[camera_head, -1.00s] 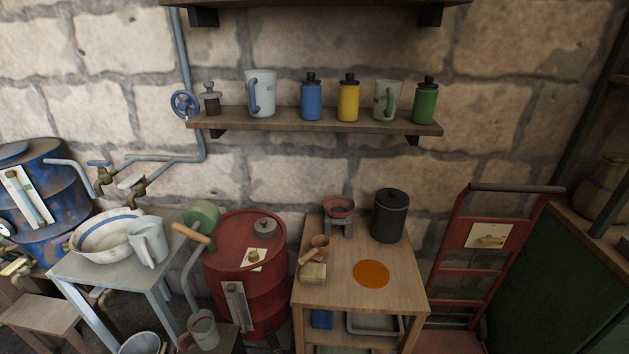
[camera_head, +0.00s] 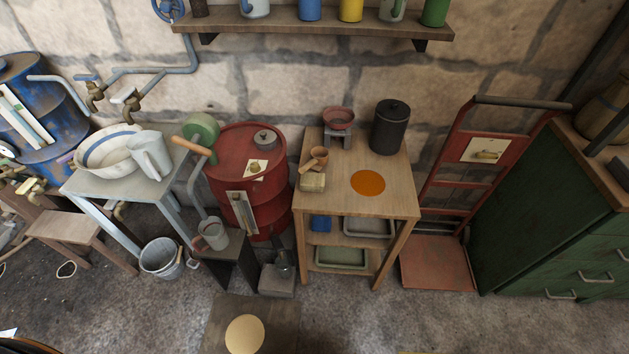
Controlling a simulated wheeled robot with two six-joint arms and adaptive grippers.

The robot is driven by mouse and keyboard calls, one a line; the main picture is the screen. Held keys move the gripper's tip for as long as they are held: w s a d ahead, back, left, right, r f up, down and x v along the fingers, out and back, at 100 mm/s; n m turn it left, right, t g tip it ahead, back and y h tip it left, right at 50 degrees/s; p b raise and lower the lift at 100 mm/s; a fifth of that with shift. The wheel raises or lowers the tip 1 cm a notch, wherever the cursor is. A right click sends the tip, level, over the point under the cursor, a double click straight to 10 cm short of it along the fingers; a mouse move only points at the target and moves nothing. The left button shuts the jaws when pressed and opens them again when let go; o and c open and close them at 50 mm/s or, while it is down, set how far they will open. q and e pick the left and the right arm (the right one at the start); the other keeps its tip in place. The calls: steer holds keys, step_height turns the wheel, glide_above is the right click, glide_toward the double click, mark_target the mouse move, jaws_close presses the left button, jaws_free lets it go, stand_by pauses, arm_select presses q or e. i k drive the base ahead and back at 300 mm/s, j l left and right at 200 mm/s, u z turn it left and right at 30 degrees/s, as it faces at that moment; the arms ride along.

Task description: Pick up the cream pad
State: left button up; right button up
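The cream pad (camera_head: 312,182) looks like a small pale block. It lies at the front left corner of the wooden table (camera_head: 390,203), just in front of a small wooden scoop or cup (camera_head: 319,154). Its top and front show and nothing covers it. Neither of my grippers is in the head view.
A flat orange disc (camera_head: 368,182) is right of the pad. A red bowl on a stand (camera_head: 338,119) and a black canister (camera_head: 390,128) are behind. A red drum (camera_head: 250,150) is left. A dark floor plate (camera_head: 275,312) bears a tan disc (camera_head: 245,334).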

mark_target(309, 182)
steer(key=i+l+u, duration=0.2)
steer(key=l, duration=0.45)
steer(key=i+l+u, duration=0.2)
steer(key=l, duration=0.5)
steer(key=l+u, duration=0.15)
steer(key=l, duration=0.55)
steer(key=i+l+u, duration=0.2)
steer(key=l, duration=0.5)
steer(key=k, duration=0.1)
